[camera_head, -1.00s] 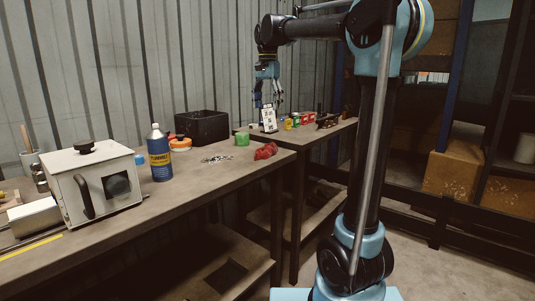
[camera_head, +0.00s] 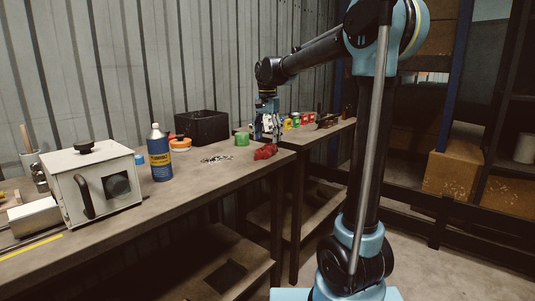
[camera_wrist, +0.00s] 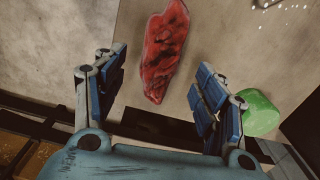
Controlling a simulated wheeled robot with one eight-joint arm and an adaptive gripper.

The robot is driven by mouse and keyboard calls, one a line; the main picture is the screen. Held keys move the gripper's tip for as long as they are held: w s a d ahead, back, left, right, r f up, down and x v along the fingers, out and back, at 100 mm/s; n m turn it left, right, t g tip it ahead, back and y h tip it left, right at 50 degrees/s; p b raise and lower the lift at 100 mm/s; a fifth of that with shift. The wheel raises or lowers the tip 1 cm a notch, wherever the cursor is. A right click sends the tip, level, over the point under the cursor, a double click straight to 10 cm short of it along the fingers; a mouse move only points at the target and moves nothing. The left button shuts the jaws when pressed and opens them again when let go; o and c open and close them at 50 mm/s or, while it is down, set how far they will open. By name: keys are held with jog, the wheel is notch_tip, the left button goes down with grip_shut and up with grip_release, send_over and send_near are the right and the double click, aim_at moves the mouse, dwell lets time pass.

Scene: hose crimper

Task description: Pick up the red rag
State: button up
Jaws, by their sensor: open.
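The red rag (camera_head: 265,152) lies crumpled at the right end of the near workbench (camera_head: 190,198). In the wrist view the rag (camera_wrist: 165,50) is a long red bundle, ahead of and between the spread fingers. My gripper (camera_head: 267,138) hangs pointing down just above the rag in the head view. In the wrist view my gripper (camera_wrist: 155,88) is open with blue finger pads, and nothing is between them. I cannot tell the exact height above the rag.
A green object (camera_head: 242,139) sits close by; in the wrist view it (camera_wrist: 261,112) is beside the right finger. Small metal parts (camera_head: 217,159), a blue bottle (camera_head: 158,153), a black bin (camera_head: 203,127) and a white machine (camera_head: 92,185) stand further left. A second bench is behind.

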aim_at(267, 145)
jog(key=shift+w+f, duration=0.1)
jog(key=shift+f, duration=2.05)
jog(key=c, duration=1.2)
